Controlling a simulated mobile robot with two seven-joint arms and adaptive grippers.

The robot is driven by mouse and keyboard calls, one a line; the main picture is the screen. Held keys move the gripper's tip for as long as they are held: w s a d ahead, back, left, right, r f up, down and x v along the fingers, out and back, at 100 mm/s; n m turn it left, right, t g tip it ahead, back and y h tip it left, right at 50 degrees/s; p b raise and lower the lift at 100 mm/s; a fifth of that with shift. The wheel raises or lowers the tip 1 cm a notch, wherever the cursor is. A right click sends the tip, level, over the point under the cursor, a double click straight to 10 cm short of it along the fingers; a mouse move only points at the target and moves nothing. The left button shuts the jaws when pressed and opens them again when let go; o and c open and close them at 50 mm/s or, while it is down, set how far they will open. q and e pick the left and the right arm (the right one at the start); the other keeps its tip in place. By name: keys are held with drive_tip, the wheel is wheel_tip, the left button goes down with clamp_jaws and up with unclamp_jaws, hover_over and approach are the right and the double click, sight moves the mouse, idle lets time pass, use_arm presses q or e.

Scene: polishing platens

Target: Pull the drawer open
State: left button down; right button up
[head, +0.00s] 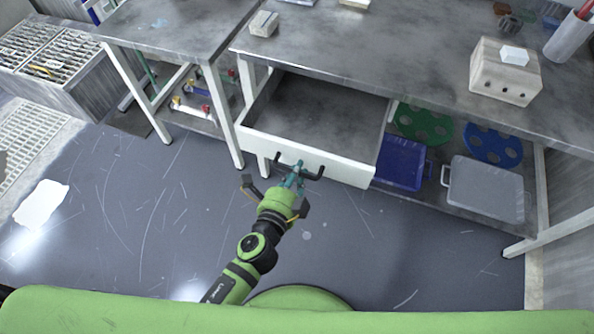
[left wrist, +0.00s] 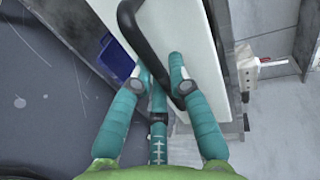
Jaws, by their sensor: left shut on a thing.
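The drawer (head: 345,165) under the metal workbench is open, with its white front pulled out and its grey inside showing empty. Its dark bar handle (head: 314,174) is on the front face. My left gripper (head: 294,172) is at the handle, with its teal fingers around the bar. In the left wrist view the handle (left wrist: 152,48) passes between the fingertips of the left gripper (left wrist: 160,78), in front of the white drawer front (left wrist: 190,35). The right gripper is in neither view.
Under the bench are a blue bin (head: 402,163), a grey lidded box (head: 485,190) and green (head: 424,121) and blue (head: 492,144) platens. A side table (head: 185,28) with white legs stands at left. The floor (head: 150,215) before the drawer is clear.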

use_arm(q)
drive_tip(key=c, duration=1.4)
unclamp_jaws()
drive_tip(key=shift+o, duration=1.2)
drive_tip(key=shift+s, duration=0.15)
drive_tip(key=v, duration=1.1)
drive_tip(key=shift+s+a, duration=0.2)
drive_tip(key=shift+s, duration=0.15)
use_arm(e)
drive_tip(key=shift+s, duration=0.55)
